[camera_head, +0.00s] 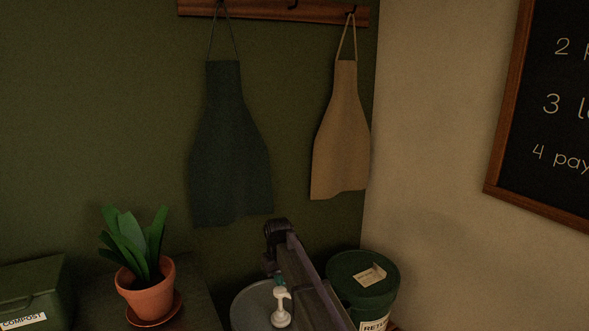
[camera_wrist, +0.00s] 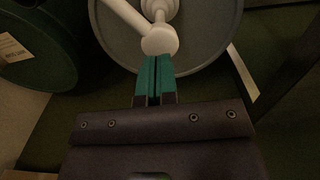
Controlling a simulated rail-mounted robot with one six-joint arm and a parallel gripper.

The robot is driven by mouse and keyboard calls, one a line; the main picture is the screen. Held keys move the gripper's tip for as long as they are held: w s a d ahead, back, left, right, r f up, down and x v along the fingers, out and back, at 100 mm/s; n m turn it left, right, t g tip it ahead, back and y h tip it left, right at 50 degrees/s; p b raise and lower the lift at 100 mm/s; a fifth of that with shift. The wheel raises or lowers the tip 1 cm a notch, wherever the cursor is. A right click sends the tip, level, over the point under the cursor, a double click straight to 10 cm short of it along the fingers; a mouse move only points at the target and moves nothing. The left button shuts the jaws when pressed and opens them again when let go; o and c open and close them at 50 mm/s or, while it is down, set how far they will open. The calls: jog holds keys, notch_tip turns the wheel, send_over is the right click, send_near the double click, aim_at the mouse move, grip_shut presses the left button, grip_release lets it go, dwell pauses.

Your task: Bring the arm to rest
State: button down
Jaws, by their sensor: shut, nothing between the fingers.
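My gripper (camera_wrist: 155,62) shows in the wrist view with its teal fingers pressed together and nothing between them. Its fingertips are at the rounded white head of a pump (camera_wrist: 159,40); whether they touch it I cannot tell. The pump stands on the grey round lid (camera_wrist: 212,38) of a bucket. In the head view my gripper (camera_head: 279,281) is low in the middle, just above the white pump (camera_head: 281,317). My dark arm reaches in from the lower right and hides part of the grey lid (camera_head: 247,307).
A dark green lidded bucket (camera_head: 350,268) stands just right of my arm. A potted plant (camera_head: 146,290) and a green compost bin (camera_head: 35,290) are at the left. Two aprons, one blue (camera_head: 230,150) and one tan (camera_head: 341,140), hang on the wall behind. A framed blackboard (camera_head: 545,120) is at right.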

notch_tip(320, 180, up, 5)
jog(key=p, duration=0.3)
jog(key=shift+p, duration=0.4)
jog(key=s+d+m, duration=0.3)
jog(key=s+d, duration=0.7)
jog(key=s, duration=0.4)
jog(key=s+d+m, duration=0.2)
jog(key=s+d, duration=0.9)
jog(key=s, duration=0.4)
jog(key=shift+s+d+m, duration=0.25)
jog(key=shift+d+m, duration=0.05)
jog(key=shift+m, duration=0.1)
